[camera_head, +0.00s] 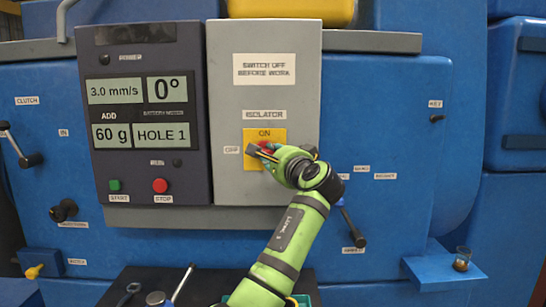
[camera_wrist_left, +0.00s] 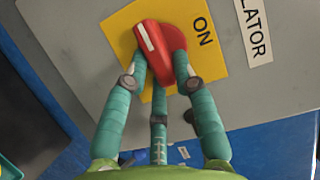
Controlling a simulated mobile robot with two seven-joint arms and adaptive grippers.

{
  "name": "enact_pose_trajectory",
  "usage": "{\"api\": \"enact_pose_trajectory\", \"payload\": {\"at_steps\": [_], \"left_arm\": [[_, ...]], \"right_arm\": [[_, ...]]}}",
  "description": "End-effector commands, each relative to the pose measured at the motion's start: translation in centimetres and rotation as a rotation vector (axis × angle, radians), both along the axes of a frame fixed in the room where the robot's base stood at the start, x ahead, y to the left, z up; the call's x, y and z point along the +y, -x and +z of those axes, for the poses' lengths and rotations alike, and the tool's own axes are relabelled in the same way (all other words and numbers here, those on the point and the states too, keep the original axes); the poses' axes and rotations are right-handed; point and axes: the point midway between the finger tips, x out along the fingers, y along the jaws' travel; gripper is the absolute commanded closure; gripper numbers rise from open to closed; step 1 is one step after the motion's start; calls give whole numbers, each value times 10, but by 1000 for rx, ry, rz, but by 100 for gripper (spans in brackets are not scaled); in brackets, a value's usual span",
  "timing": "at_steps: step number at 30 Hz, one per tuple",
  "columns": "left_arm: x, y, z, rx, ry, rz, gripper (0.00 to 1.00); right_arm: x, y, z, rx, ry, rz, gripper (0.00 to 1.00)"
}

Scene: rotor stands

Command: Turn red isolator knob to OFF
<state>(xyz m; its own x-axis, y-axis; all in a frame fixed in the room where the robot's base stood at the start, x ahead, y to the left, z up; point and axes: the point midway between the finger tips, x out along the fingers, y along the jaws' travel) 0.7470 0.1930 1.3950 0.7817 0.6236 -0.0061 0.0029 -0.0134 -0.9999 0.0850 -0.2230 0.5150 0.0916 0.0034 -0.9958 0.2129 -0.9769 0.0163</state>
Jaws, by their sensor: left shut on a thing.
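The red isolator knob (camera_head: 266,147) sits on a yellow plate (camera_head: 251,160) on the grey cabinet. ON is printed above it and an OFF label (camera_head: 231,150) is to its left. In the left wrist view the knob (camera_wrist_left: 157,50) shows a white line that lies crosswise to the ON direction, its outer end toward the plate's left, OFF side. My left gripper (camera_head: 268,152) is at the plate and hides part of the knob in the head view. Its teal fingers (camera_wrist_left: 158,85) are shut around the knob. My right gripper is not in view.
A dark control panel (camera_head: 150,190) with displays, a green start button (camera_head: 115,185) and a red stop button (camera_head: 160,185) adjoins the cabinet on the left. A lever (camera_head: 352,228) is right of my arm. A dark tray (camera_head: 135,280) with tools lies below.

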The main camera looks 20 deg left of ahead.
Motion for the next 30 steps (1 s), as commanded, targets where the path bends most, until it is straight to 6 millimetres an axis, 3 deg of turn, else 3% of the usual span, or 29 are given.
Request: {"api": "enact_pose_trajectory", "payload": {"at_steps": [2, 3, 4, 18, 23, 30], "left_arm": [[0, 0, 1, -4, 5, -1, 100], [0, 0, 1, -4, 5, -1, 61], [0, 0, 1, -4, 5, -1, 49], [-6, 6, 0, -3, 0, -3, 48], [-21, 25, 0, -4, 5, -5, 48], [-54, 66, 0, -3, 4, -4, 48]], "right_arm": [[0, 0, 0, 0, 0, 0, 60], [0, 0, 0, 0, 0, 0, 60], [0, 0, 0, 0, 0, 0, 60], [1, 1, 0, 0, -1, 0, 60], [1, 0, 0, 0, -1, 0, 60], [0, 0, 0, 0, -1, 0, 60]]}}
